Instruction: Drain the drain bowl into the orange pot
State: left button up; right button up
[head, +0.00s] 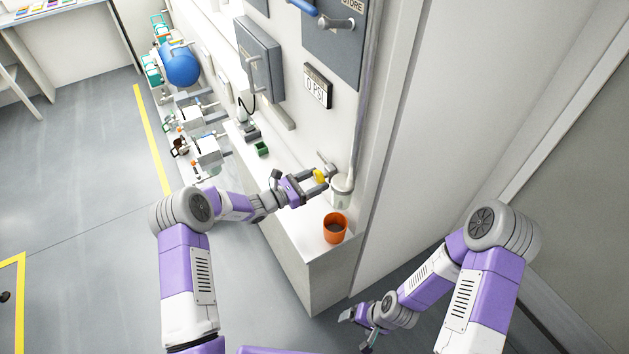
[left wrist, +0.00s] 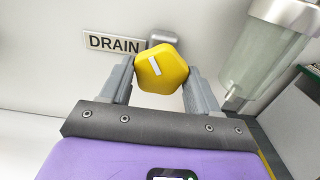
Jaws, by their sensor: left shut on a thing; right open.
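My left gripper (head: 319,181) is shut on the yellow knob (left wrist: 161,69). The knob is many-sided with a white mark, beside a wall label reading DRAIN (left wrist: 114,44). The drain bowl (head: 341,196) is a pale, see-through cylinder on the wall, just right of the left gripper; it also shows in the left wrist view (left wrist: 262,58). The orange pot (head: 334,231) stands upright on the white counter, below the bowl in the head view. Its inside looks dark brown; I cannot tell what it holds. My right gripper (head: 357,327) is open and low, apart from the counter.
The white counter (head: 290,228) runs along the wall and ends just past the pot. A gauge reading 0 PSI (head: 318,86) and a grey cabinet (head: 260,62) are on the wall. A blue tank (head: 181,66) is farther off.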

pick_arm(q)
jog(key=shift+f+m+b, duration=0.2)
jog(key=shift+m+b, duration=1.7)
jog(key=shift+b, duration=0.55)
jog(key=shift+c, duration=0.3)
jog(key=shift+r+m+b, duration=0.15)
jog(key=shift+m+b, duration=1.25)
jog(key=shift+b, duration=0.2)
jog(key=o, duration=1)
jog(key=shift+o, duration=0.2)
jog(key=v, duration=0.7)
jog(key=shift+a, duration=0.25)
jog(key=shift+s, duration=0.1)
